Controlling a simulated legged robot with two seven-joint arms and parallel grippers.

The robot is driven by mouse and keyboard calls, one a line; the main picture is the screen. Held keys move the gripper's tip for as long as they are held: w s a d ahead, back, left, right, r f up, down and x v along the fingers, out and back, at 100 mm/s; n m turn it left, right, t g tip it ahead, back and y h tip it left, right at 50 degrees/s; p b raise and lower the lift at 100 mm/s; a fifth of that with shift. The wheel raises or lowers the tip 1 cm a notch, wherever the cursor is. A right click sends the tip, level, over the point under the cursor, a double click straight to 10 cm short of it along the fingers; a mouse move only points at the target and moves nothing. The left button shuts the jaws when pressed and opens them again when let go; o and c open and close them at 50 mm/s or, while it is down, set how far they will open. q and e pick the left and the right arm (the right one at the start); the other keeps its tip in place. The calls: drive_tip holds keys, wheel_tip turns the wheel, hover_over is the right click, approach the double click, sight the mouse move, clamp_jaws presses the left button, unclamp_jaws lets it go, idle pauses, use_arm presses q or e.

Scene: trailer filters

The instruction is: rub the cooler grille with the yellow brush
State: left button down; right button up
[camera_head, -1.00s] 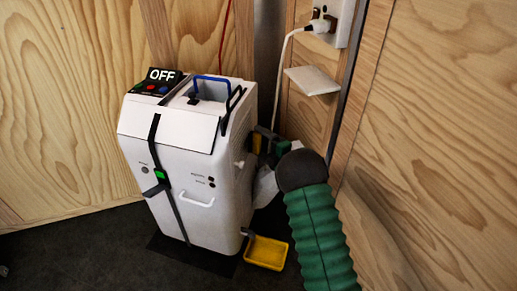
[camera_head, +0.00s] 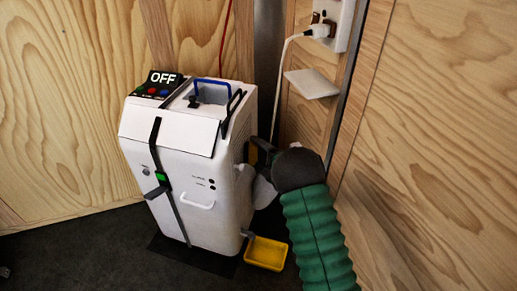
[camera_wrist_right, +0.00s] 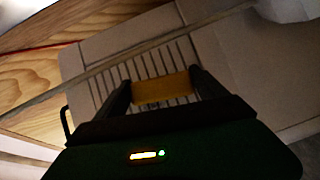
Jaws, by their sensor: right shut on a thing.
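The white cooler (camera_head: 185,165) stands upright against the wooden wall, with a panel reading OFF on top. Its grille (camera_wrist_right: 150,66), a row of dark slots, shows in the right wrist view; in the head view that side is seen edge-on. My right gripper (camera_wrist_right: 160,92) is shut on the yellow brush (camera_wrist_right: 160,88), which lies across the slots. I cannot tell if the brush touches the grille. In the head view my right gripper (camera_head: 262,158) is beside the cooler's right side, mostly hidden by my dark wrist. My left gripper is not in view.
A yellow tray (camera_head: 265,253) sits on the dark floor by the cooler's front right corner. A white shelf (camera_head: 312,83) and a socket with a plugged white cable (camera_head: 322,30) are on the wall behind. The wooden wall at right stands close to my arm.

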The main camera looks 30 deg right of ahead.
drive_tip(key=shift+s+a+p, duration=0.2)
drive_tip(key=shift+s+a, duration=0.6)
drive_tip(key=shift+a, duration=0.2)
drive_tip(key=shift+s+a+p, duration=0.15)
drive_tip(key=shift+s+a, duration=0.65)
drive_tip(key=shift+a, duration=0.2)
drive_tip(key=shift+r+p, duration=0.6)
drive_tip(key=shift+r, duration=0.15)
drive_tip(key=shift+w+d+f+b, duration=0.15)
drive_tip(key=shift+w+d+b, duration=0.25)
drive_tip(key=shift+w+d, duration=0.6)
drive_tip(key=shift+w+d+b, duration=0.7)
drive_tip(key=shift+w+d, duration=1.55)
drive_tip(key=shift+d, duration=0.75)
drive_tip(key=shift+s+a+p, duration=0.35)
drive_tip(key=shift+s+a, duration=0.7)
drive_tip(key=shift+a, duration=0.3)
drive_tip(key=shift+s+a+p, duration=0.35)
drive_tip(key=shift+s+a, duration=0.75)
drive_tip(key=shift+a, duration=0.25)
drive_tip(key=shift+s+a+p, duration=0.35)
drive_tip(key=shift+s+a, duration=0.7)
drive_tip(key=shift+a, duration=0.3)
drive_tip(key=s+d, duration=0.4)
drive_tip(key=shift+s, duration=0.3)
